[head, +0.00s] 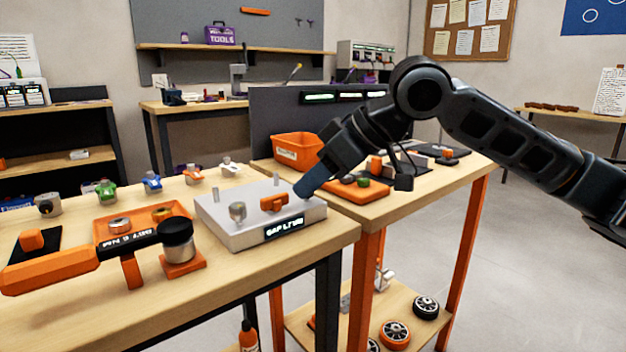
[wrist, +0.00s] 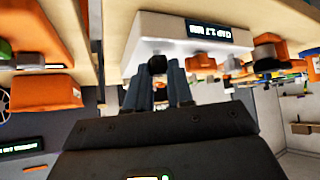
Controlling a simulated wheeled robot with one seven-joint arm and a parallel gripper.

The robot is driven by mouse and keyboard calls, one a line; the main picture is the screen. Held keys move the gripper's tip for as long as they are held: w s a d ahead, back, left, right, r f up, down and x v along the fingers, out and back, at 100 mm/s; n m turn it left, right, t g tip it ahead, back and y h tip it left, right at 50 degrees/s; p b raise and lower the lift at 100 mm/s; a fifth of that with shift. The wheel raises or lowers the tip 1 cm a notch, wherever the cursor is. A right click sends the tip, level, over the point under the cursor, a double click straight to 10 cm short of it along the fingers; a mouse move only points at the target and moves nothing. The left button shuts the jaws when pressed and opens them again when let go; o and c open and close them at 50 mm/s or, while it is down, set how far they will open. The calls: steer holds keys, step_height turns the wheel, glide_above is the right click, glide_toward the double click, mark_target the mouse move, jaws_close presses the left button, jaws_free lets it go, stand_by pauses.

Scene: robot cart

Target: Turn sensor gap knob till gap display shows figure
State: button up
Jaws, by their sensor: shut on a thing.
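The grey gap fixture box (head: 228,216) sits on the workbench, with a black display (head: 283,228) on its front edge. The display's lettering starts with "GAP"; its figure is too small to read surely. In the wrist view the box (wrist: 150,32) appears upside down, with its display (wrist: 208,28) lit. My gripper (head: 303,190) comes in from the right at the box's right end. In the wrist view my gripper (wrist: 159,74) is shut on a small dark knob (wrist: 157,63) at the box. The head view hides that knob behind the fingers.
An orange block (head: 274,202) and a silver post (head: 238,211) stand on the box. An orange bin (head: 298,148) stands behind the box. Small clamps line the bench's back left.

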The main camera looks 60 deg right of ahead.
steer(key=shift+r, duration=0.1)
jaws_close()
steer(key=n+g+y+p, duration=0.1)
steer(key=n+y+p, duration=0.1)
steer(key=n, duration=0.1)
steer(key=shift+w+d, duration=0.1)
steer(key=shift+d, duration=0.05)
steer(key=n+g+y+p, duration=0.1)
steer(key=n, duration=0.1)
steer(key=n+g+y+p, duration=0.1)
steer(key=n, duration=0.1)
steer(key=shift+w+d+y, duration=0.1)
steer(key=shift+w+y, duration=0.05)
steer(key=shift+y, duration=0.25)
steer(key=n+g+p, duration=0.1)
steer(key=n, duration=0.1)
steer(key=n+g+y+p, duration=0.1)
steer(key=n+g, duration=0.1)
steer(key=shift+w+d+n+y, duration=0.15)
steer(key=shift+n+y, duration=0.15)
steer(key=shift+n, duration=0.1)
steer(key=shift+w+n+g+p, duration=0.15)
steer(key=shift+n+g+p, duration=0.55)
steer(key=shift+n+g, duration=0.65)
steer(key=shift+n, duration=0.25)
steer(key=o, duration=0.6)
jaws_free()
steer(key=shift+d, duration=0.1)
